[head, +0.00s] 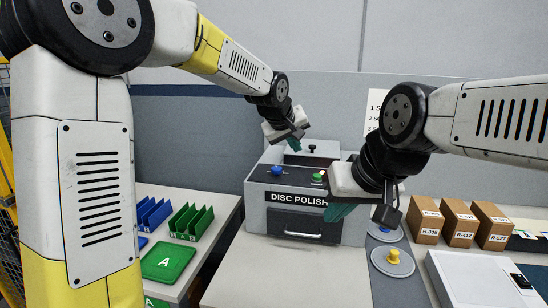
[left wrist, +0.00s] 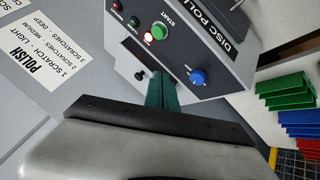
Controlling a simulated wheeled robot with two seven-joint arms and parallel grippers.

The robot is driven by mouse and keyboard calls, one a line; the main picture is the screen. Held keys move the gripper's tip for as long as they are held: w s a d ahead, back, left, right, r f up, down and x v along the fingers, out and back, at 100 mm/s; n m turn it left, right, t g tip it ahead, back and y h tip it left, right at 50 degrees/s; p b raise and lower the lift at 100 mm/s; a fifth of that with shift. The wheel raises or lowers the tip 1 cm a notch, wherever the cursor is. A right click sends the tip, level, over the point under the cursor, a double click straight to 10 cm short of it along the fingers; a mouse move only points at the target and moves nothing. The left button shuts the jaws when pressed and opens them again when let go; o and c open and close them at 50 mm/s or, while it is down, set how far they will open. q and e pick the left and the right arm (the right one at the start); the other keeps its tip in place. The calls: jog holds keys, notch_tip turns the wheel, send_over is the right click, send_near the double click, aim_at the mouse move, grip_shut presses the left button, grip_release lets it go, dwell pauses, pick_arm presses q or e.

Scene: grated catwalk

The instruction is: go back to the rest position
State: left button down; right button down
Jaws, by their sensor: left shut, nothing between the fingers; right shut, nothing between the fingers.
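The grey disc polisher (head: 257,215) stands at the middle of the bench, with a front drawer, a blue knob (head: 277,170) and a green button (head: 317,177) on top. My left gripper (head: 294,146) is above the back of its top panel, empty, with teal fingers together.
Blue and green racks (head: 191,222) and a green tray marked A (head: 168,262) lie at left. At right are round grey discs, one with a yellow knob (head: 393,257), several cardboard boxes (head: 460,224) and a white case (head: 480,280). The bench before the polisher is clear.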

pick_arm(q)
jog(key=s+a+r+y, duration=0.1)
jog(key=s+a+r, duration=0.1)
jog(key=s+a, duration=0.6)
jog(key=s+a+f+m, duration=0.1)
jog(key=s+a+f, duration=0.1)
jog(key=s+a, duration=0.6)
jog(key=s+a+f+m+g+y, duration=0.1)
jog(key=s+a+f, duration=0.1)
jog(key=s+a, duration=0.7)
jog(key=s, duration=0.4)
jog(key=shift+s+f, duration=0.25)
jog(key=shift+f, duration=0.1)
dwell(0.9)
